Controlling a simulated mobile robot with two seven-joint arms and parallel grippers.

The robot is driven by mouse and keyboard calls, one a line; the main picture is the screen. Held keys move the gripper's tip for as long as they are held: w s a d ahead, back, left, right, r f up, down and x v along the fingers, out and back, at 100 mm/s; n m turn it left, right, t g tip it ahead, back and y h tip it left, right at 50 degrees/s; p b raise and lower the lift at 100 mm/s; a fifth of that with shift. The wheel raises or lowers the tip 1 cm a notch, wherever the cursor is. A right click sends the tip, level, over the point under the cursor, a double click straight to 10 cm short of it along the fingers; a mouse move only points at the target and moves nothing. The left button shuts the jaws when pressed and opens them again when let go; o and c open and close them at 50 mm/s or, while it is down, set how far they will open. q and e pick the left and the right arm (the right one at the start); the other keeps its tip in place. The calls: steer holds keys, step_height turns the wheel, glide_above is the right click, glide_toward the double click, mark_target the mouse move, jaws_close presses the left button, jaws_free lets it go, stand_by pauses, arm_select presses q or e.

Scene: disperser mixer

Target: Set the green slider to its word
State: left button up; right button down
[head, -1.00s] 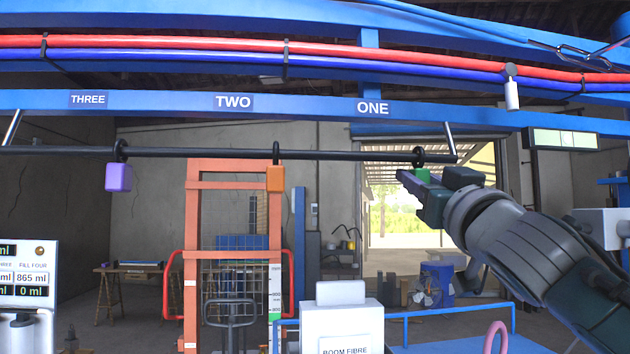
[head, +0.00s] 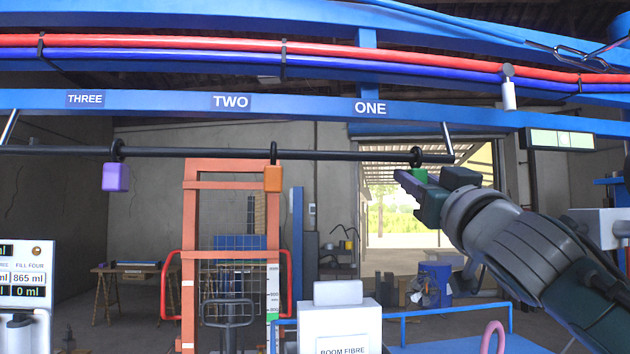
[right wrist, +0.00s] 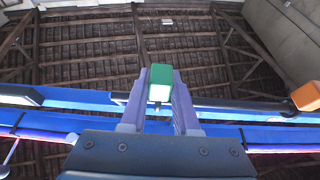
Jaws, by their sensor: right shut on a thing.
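The green slider (head: 420,175) hangs from a black ring on the dark horizontal rail (head: 330,155), close to the rail's right end. It is to the right of the word ONE (head: 370,107) on the blue beam. My right gripper (head: 416,182) is shut on the green slider and partly hides it in the head view. In the right wrist view the green slider (right wrist: 160,82) sits between the two fingers. The words TWO (head: 231,102) and THREE (head: 85,99) are further left on the beam. My left gripper is not in view.
An orange slider (head: 272,178) hangs on the same rail to the right of TWO, and a purple slider (head: 116,177) to the right of THREE. A slanted hanger (head: 448,138) holds the rail's right end. The rail between the green and orange sliders is clear.

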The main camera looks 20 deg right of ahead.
steer(key=w+a+b, duration=0.1)
steer(key=a+b, duration=0.1)
steer(key=a, duration=0.4)
steer(key=shift+w, duration=0.2)
steer(key=c, duration=0.6)
jaws_free()
steer(key=shift+c, duration=0.2)
steer(key=shift+b, duration=0.3)
